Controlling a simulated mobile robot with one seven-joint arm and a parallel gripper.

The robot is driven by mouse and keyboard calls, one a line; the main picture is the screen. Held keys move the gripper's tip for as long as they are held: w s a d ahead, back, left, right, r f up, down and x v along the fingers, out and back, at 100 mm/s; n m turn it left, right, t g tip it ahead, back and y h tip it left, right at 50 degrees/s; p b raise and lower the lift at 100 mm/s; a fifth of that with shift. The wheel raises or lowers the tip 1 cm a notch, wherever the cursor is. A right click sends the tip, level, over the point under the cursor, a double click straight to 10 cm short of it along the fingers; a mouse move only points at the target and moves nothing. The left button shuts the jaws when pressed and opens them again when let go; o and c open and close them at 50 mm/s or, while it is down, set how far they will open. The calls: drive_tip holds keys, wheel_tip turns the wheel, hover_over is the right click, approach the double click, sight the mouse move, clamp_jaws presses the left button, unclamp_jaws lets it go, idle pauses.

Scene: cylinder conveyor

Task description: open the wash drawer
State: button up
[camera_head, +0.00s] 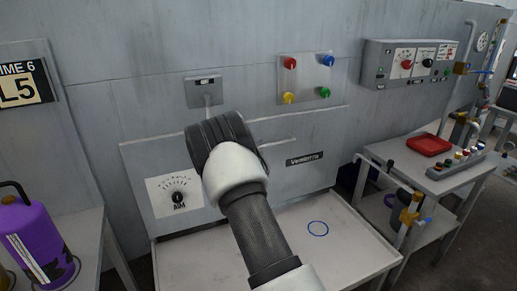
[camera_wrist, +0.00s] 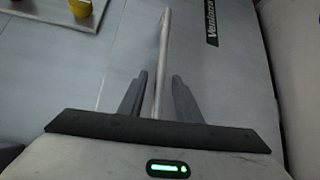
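The wash drawer front (camera_head: 240,188) is a grey panel with a dial at left and a dark name label at right. It looks closed against the machine. Its pale bar handle (camera_head: 280,142) shows only at its right end in the head view; my wrist hides the rest. In the wrist view the handle (camera_wrist: 164,45) runs up the picture between the two dark fingers of my gripper (camera_wrist: 160,82). The fingers are open, with a small gap on each side of the bar. The fingertips are hidden in the head view.
A pale shelf (camera_head: 350,245) with a blue ring juts out below the drawer. Colored knobs (camera_head: 307,78) sit on a plate above it. A side table (camera_head: 440,180) with a red tray stands at right. A purple canister (camera_head: 35,240) stands at left.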

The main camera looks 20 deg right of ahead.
drive_tip(key=shift+x, duration=0.85)
clamp_jaws()
